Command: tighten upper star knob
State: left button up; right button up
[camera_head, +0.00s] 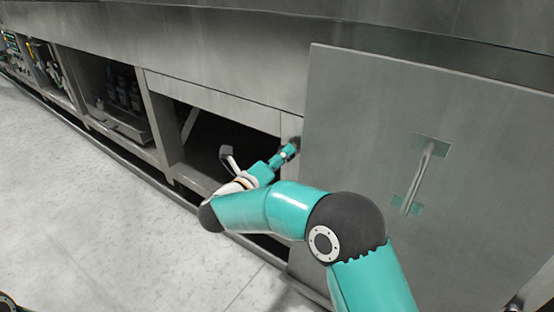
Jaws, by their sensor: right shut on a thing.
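My right arm reaches in from the lower right, and its teal right gripper (289,152) is at the left edge of a large grey panel. It is shut on the upper star knob (296,142), which shows only as a small dark patch at the fingertips, against the frame post beside the panel. The fingers hide most of the knob, so its shape and how far it is turned cannot be seen. No lower knob can be made out. My left gripper is not in view.
The large grey panel (365,120) has a bar handle (418,178) and stands right of the gripper. Open machine bays (215,140) lie to the left, one holding dark equipment (122,92). A low rail runs along the floor. The pale floor (95,205) at left is clear.

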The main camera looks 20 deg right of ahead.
jog(key=shift+d+f+m, duration=0.1)
jog(key=shift+m, duration=0.9)
jog(key=shift+d+f+m, duration=0.1)
jog(key=shift+m, duration=0.9)
jog(key=o, duration=0.9)
jog(key=shift+a+r, duration=0.1)
jog(key=shift+a, duration=0.05)
jog(key=v, duration=1.2)
